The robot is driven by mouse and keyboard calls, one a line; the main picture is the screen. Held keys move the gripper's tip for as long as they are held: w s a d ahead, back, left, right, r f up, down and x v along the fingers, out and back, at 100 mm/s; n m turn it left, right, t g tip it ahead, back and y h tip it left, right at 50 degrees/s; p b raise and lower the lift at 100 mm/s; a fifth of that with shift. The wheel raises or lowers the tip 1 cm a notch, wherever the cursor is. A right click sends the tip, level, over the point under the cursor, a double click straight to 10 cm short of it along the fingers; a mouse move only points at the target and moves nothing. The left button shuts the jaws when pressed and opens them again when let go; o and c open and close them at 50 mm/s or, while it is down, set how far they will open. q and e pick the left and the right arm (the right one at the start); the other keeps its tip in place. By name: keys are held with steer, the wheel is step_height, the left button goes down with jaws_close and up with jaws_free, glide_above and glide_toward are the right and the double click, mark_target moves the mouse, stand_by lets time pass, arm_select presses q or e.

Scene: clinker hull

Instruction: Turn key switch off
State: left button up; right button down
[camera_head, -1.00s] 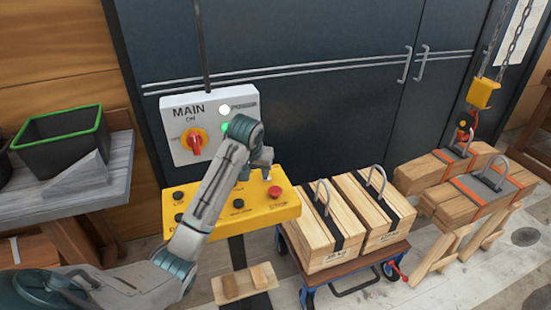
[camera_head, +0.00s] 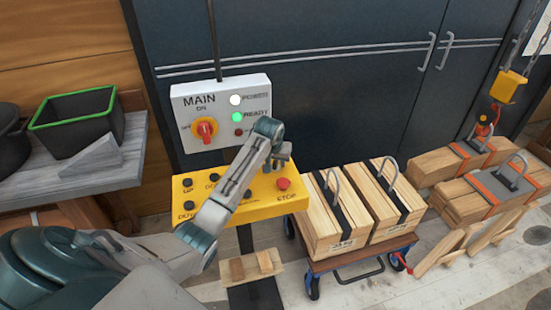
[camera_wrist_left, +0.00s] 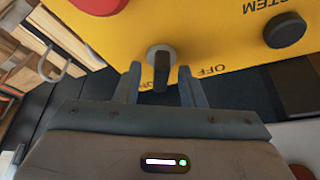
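My left gripper (camera_wrist_left: 160,85) is open, with one finger on each side of the key's bar and gaps visible on both sides. In the head view my left gripper (camera_head: 280,157) is over the panel's right part, and my arm hides the key switch. My right gripper is not in view.
A red stop button (camera_head: 283,183) is close to the gripper, with black buttons (camera_head: 187,183) farther left. Behind stands a grey MAIN box (camera_head: 181,103) with a red rotary knob (camera_head: 205,129) and lit white and green lamps. A cart with wooden loads (camera_head: 325,229) stands right.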

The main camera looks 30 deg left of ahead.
arm_select(q)
steer(key=shift+s, duration=0.2)
steer(key=shift+w, duration=0.15)
jaws_close()
steer(key=shift+n, duration=0.3)
steer(key=n+y, duration=0.1)
steer(key=n, duration=0.2)
steer(key=n+g+y, duration=0.1)
steer(key=n, duration=0.2)
steer(key=shift+w+d+g, duration=0.2)
steer(key=shift+g, duration=0.1)
steer(key=n+g, duration=0.1)
steer(key=n, duration=0.1)
steer(key=n+y, duration=0.1)
steer(key=n, duration=0.2)
steer(key=shift+w+g, duration=0.15)
steer(key=shift+g, duration=0.25)
steer(key=shift+n, duration=0.4)
steer(key=shift+r, duration=0.1)
jaws_free()
